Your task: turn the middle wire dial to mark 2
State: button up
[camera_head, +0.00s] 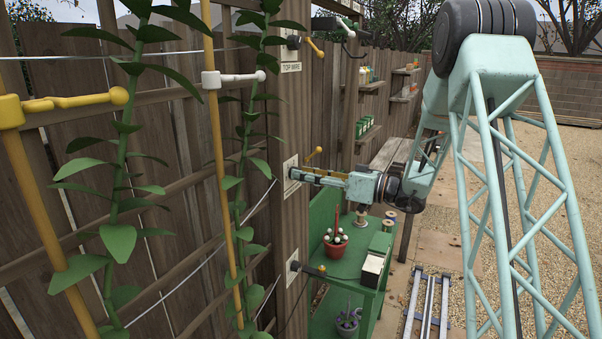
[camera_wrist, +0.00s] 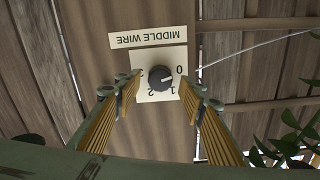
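The middle wire dial (camera_wrist: 160,77) is a dark round knob on a pale plate (camera_wrist: 145,95) under an upside-down MIDDLE WIRE label (camera_wrist: 148,38). Marks 0, 1, 2 and 3 surround it, with 0 at the right and 2 at lower left. A pale pointer line shows on the knob's right side, roughly towards 0; its exact setting is hard to tell. My gripper (camera_wrist: 160,84) is open, its ribbed fingers on either side of the dial with gaps between. In the head view my gripper (camera_head: 292,173) reaches the post plate; the knob is hidden there.
The wooden post (camera_head: 292,120) also carries a TOP WIRE label (camera_head: 291,67) and a lower dial (camera_head: 295,266). Yellow levers stick out near the plates. A green bench (camera_head: 345,285) with a red pot (camera_head: 336,246) stands below my arm. Climbing plants (camera_head: 118,240) stand at left.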

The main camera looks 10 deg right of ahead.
jog(key=shift+w+a, duration=0.45)
jog(key=shift+a, duration=0.1)
jog(key=c, duration=0.8)
jog(key=shift+c, duration=0.2)
